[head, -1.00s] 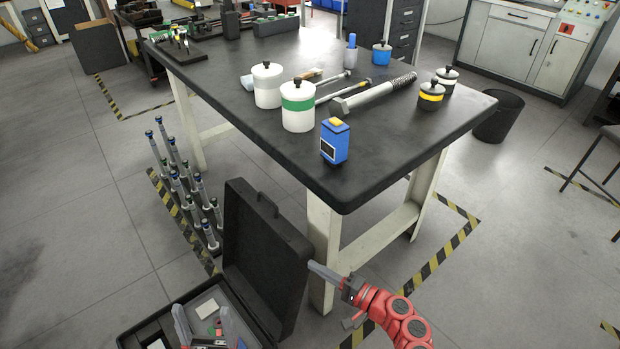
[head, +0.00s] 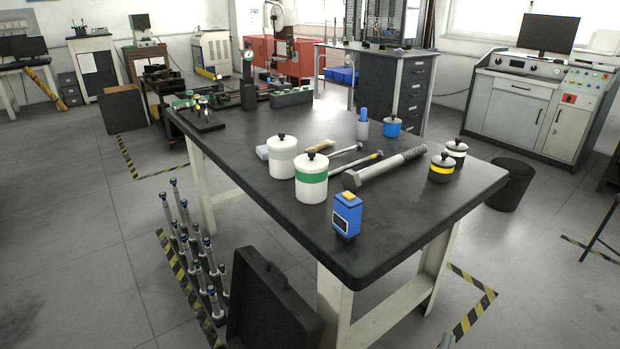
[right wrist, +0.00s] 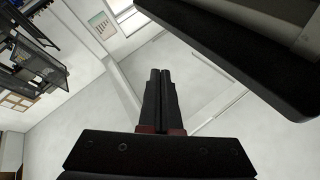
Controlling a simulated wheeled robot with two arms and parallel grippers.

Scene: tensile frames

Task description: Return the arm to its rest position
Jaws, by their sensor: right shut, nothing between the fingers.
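My right gripper shows in the right wrist view (right wrist: 159,75) with its two dark fingers pressed together and nothing between them. The rest of my right arm is out of the head view. My left gripper is not in view.
A black-topped workbench (head: 265,215) bears white jars, a large bolt (head: 385,167) and a blue device (head: 346,215). An open black case lid (head: 262,305) stands before it. A dark slab edge (right wrist: 235,60) crosses the wrist view's upper right.

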